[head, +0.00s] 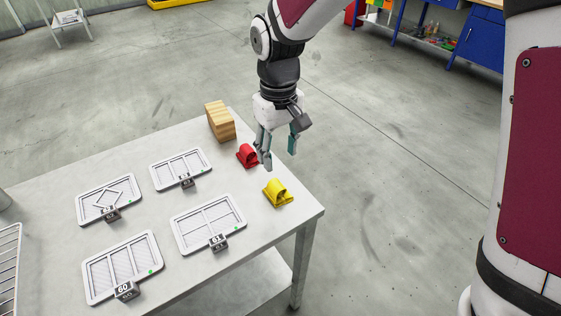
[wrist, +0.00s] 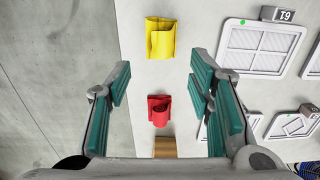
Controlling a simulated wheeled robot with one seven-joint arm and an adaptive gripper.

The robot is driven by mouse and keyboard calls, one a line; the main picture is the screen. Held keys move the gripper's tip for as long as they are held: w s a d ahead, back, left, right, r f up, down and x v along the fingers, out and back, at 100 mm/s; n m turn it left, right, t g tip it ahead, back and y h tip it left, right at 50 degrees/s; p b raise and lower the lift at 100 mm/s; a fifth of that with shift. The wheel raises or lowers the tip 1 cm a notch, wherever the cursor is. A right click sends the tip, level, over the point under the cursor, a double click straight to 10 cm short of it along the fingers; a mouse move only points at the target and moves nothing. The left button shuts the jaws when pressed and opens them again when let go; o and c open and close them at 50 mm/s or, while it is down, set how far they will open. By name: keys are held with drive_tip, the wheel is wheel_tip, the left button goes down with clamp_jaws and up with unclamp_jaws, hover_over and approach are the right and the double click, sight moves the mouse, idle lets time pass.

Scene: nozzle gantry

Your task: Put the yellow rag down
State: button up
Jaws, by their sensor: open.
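The yellow rag (head: 277,193) lies folded on the table (head: 314,211) near its right corner. It also shows in the wrist view (wrist: 161,38), at the top, ahead of my fingertips. A red rag (head: 247,155) lies on the table behind it, and in the wrist view the red rag (wrist: 158,110) sits between my fingers. My gripper (head: 279,150) is open and empty. It hangs above the table's right edge, near the red rag and apart from the yellow rag. In the wrist view my gripper (wrist: 161,80) shows its two green-padded fingers spread wide.
A wooden block (head: 220,121) stands at the table's back corner. Several white framed panels with number tags, one of them a nearby panel (head: 208,222), lie left of the rags. A wire rack (head: 9,262) is at the left edge. The floor right of the table is clear.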

drive_tip(key=s+d+r+m+t, duration=0.25)
drive_tip(key=s+d+r, duration=0.45)
drive_tip(key=d+r, duration=0.4)
drive_tip(key=s+d+r+m+t, duration=0.1)
drive_tip(key=s+d+m, duration=0.1)
drive_tip(key=s+d, duration=0.2)
drive_tip(key=s+d+r+m, duration=0.1)
drive_tip(key=s+d, duration=0.4)
drive_tip(key=s, duration=0.6)
drive_tip(key=shift+d+m+t, duration=0.15)
drive_tip(key=shift+m+t, duration=0.2)
drive_tip(key=shift+m, duration=0.3)
drive_tip(key=shift+s+r, duration=0.1)
drive_tip(key=shift+r, duration=0.05)
